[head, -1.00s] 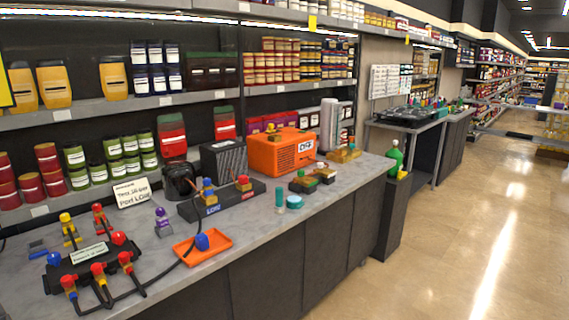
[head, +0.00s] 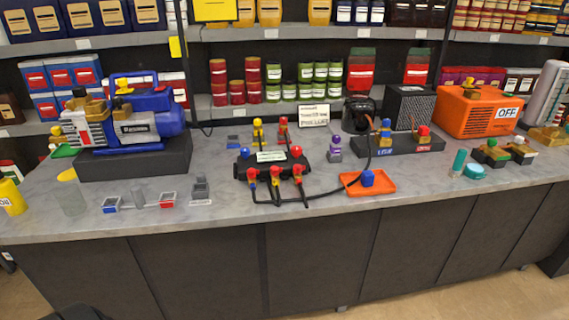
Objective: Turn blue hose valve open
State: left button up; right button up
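A black manifold (head: 270,165) with a white label lies on the grey counter, with a blue knob (head: 244,153) at its left end and a red knob (head: 296,151) at its right. Several red-and-yellow fittings with black hoses (head: 320,193) are along its front. A blue piece (head: 367,178) sits on an orange tray (head: 385,188) to the right, close to a hose. A blue-capped fitting (head: 385,127) stands behind on a black block. I cannot tell which blue part is the hose valve, or whether it is open. Neither gripper is in view.
A blue vacuum pump (head: 148,128) stands on a dark block at left. An orange machine (head: 475,110) marked OFF and a purple-topped fitting (head: 335,148) are on the counter. The counter front (head: 190,220) is mostly clear.

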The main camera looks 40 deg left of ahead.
aim_at(251, 172)
jog(key=u, duration=1.4)
